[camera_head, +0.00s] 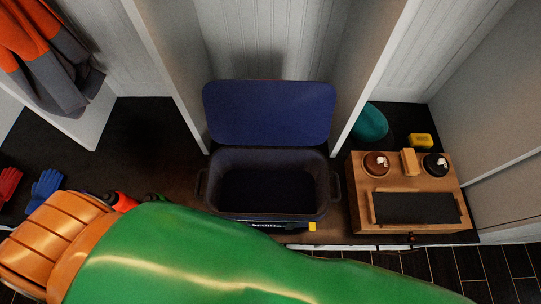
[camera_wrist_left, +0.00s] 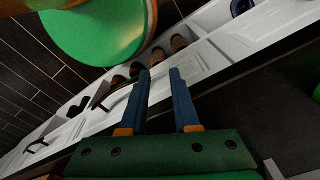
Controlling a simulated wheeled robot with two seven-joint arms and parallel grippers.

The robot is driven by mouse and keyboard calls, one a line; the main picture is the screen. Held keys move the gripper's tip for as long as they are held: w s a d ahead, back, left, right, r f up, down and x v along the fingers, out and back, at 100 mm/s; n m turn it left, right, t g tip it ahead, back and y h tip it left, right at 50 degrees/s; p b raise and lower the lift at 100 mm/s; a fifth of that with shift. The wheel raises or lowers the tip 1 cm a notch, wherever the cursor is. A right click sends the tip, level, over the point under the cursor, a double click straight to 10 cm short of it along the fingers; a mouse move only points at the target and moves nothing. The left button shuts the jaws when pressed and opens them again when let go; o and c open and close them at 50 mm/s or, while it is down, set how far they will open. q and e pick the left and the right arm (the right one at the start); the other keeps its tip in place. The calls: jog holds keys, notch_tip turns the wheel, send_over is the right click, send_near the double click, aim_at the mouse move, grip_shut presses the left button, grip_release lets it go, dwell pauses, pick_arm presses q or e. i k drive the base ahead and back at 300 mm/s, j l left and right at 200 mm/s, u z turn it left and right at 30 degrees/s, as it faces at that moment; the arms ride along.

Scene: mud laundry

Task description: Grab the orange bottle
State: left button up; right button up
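I cannot make out an orange bottle in either view. My left gripper (camera_wrist_left: 160,73) shows in the left wrist view with its two dark blue fingers apart and nothing between them. Behind the fingers are white cabinet doors and a row of dark and brown shoes (camera_wrist_left: 180,42). In the head view a large green and orange arm of mine covers the bottom and lower left and hides the surface beneath it. A small red item (camera_head: 120,201) shows just past its edge; I cannot tell what it is. I see no right gripper.
A dark bin (camera_head: 230,160) with its blue lid (camera_head: 268,112) open stands in the middle, between white partitions. Red (camera_head: 9,183) and blue gloves (camera_head: 46,185) lie left. A wooden box (camera_head: 360,210), a teal item (camera_head: 370,122) and a yellow item (camera_head: 420,140) are right. Coats hang upper left.

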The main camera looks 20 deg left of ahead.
aim_at(122, 202)
jog(key=k+u, duration=0.1)
jog(key=u, duration=0.3)
jog(key=k+j+u, duration=0.1)
jog(key=u, duration=0.3)
jog(key=k+j+u, duration=0.1)
jog(key=u, duration=0.3)
jog(key=j+u, duration=0.1)
jog(key=u, duration=0.35)
jog(key=k+j+u, duration=0.1)
jog(key=u, duration=0.3)
